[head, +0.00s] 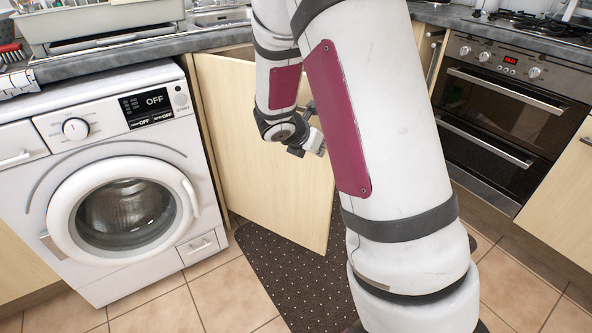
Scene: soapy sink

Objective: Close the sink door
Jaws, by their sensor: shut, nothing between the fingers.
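The sink door (262,172) is a pale wood cabinet door below the counter, next to the washing machine. It stands swung open, its lower right corner out over the dark floor mat. My gripper (318,146) is small and dark in the head view, in front of the upper right part of the door and partly hidden behind my own arm. The gripper is shut and empty. I cannot tell whether it touches the door. My arm hides the door's upper right edge and much of the cabinet opening.
A white washing machine (115,190) stands left of the door. A double oven (505,115) stands at the right. A dark dotted mat (275,270) lies on the tiled floor under the door. The sink (220,14) is in the counter above.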

